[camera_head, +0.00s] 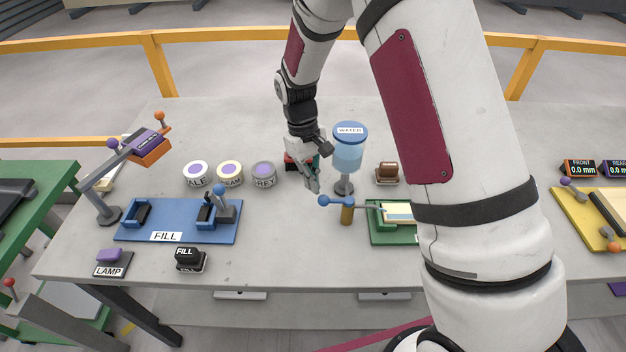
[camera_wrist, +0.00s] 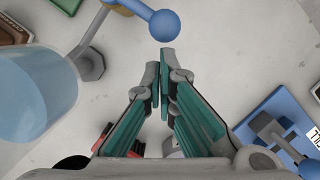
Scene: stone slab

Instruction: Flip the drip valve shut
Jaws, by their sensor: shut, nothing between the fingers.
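A blue-knobbed lever (camera_head: 323,200) sits on a short brass post (camera_head: 347,213) in front of the water tank, its arm lying roughly level. I take it as the drip valve, though no label shows. The knob (camera_wrist: 164,26) also shows at the top of the wrist view. The clear tank (camera_head: 348,155) with a blue lid marked WATER stands on a grey stem behind it. My gripper (camera_head: 314,187) is shut and empty, pointing down just behind and left of the knob. Its fingertips (camera_wrist: 167,63) are close together, with a visible gap to the knob in the wrist view.
Three labelled tins, including a grey one (camera_head: 263,174), stand left of my gripper. A blue FILL fixture (camera_head: 165,220) lies front left. A green tray (camera_head: 391,236) sits right of the brass post, partly hidden by my arm. The slab's front middle is clear.

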